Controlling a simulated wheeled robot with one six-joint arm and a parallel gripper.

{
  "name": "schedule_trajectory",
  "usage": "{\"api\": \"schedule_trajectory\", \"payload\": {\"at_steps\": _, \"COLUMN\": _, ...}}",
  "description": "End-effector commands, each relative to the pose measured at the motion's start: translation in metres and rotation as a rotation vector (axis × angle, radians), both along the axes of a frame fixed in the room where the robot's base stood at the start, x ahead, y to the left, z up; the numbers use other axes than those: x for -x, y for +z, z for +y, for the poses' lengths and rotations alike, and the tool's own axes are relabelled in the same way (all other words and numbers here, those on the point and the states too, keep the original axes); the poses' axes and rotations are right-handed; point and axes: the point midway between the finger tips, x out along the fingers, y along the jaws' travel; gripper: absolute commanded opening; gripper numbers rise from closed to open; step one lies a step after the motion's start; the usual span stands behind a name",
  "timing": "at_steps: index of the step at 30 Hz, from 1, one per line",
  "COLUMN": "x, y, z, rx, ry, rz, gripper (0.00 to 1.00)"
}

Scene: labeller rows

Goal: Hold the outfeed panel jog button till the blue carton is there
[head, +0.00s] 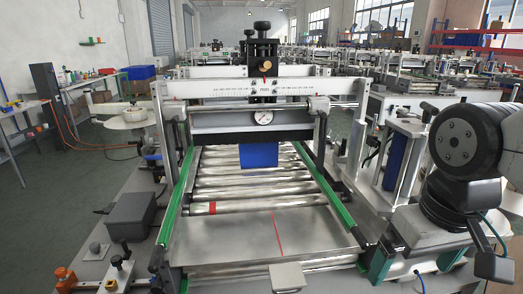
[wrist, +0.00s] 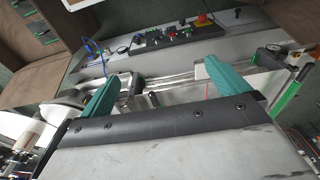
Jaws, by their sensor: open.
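The blue carton (head: 259,155) is on the roller conveyor (head: 240,185), under the crossbar with the round gauge. It is up the rollers from the flat metal plate (head: 255,238) with a thin red line at the near end. The outfeed panel (wrist: 170,38) shows in the wrist view as a dark strip with several small controls and a red knob (wrist: 203,18). I cannot tell which control is the jog button. My gripper (wrist: 162,75) has its two teal fingers apart, with nothing between them. The panel lies beyond the fingertips, and no contact shows.
Green rails (head: 320,190) flank the rollers. A pale small box (head: 287,275) is at the plate's near edge. A dark grey box (head: 130,215) and an orange knob (head: 65,275) are at left. A blue cable (wrist: 95,48) lies left of the panel. Other machines stand behind.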

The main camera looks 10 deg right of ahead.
Motion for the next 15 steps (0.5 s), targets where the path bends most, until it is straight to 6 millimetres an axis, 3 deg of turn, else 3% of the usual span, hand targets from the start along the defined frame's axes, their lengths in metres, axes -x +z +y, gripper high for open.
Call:
{"api": "schedule_trajectory", "payload": {"at_steps": 5, "x": 0.0000, "y": 0.0000, "z": 0.0000, "rx": 0.000, "ry": 0.000, "rz": 0.000, "gripper": 1.00}}
{"api": "schedule_trajectory", "payload": {"at_steps": 15, "x": 0.0000, "y": 0.0000, "z": 0.0000, "rx": 0.000, "ry": 0.000, "rz": 0.000, "gripper": 0.05}}
